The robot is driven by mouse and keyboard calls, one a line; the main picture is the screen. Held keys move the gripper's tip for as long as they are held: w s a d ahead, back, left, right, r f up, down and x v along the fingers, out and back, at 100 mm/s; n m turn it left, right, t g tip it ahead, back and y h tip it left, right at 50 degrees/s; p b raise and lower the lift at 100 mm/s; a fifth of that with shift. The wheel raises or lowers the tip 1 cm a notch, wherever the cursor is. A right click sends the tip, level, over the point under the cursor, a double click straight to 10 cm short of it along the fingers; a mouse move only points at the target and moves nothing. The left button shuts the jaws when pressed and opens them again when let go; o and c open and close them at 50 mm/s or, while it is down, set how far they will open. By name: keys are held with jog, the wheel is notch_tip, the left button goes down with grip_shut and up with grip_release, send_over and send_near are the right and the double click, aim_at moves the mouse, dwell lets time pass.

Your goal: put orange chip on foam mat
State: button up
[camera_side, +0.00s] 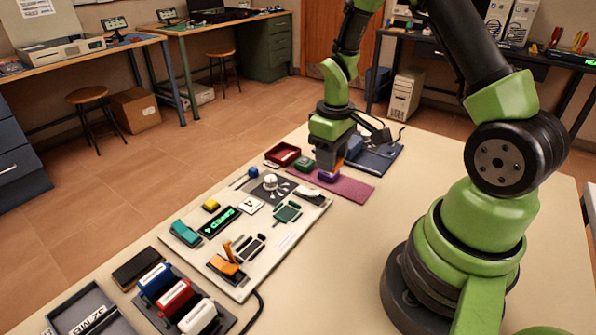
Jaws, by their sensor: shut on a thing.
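My gripper (327,168) points down over the pink foam mat (352,189), near the mat's left part. Its jaws are shut, and a small orange sliver of the orange chip (341,164) shows at their right side; most of the chip is hidden by the jaws. A purple block (328,177) shows right below the jaws, at the mat. I cannot tell whether the orange chip touches it.
A pale board (262,262) with switches and parts lies in front. The table right of the mat is bare.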

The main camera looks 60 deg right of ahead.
send_near(355, 189)
jog(key=shift+f, duration=2.7)
jog(key=shift+f, duration=0.65)
jog(key=o, duration=1.3)
jog(key=shift+r, duration=0.1)
jog(key=shift+r, duration=3.65)
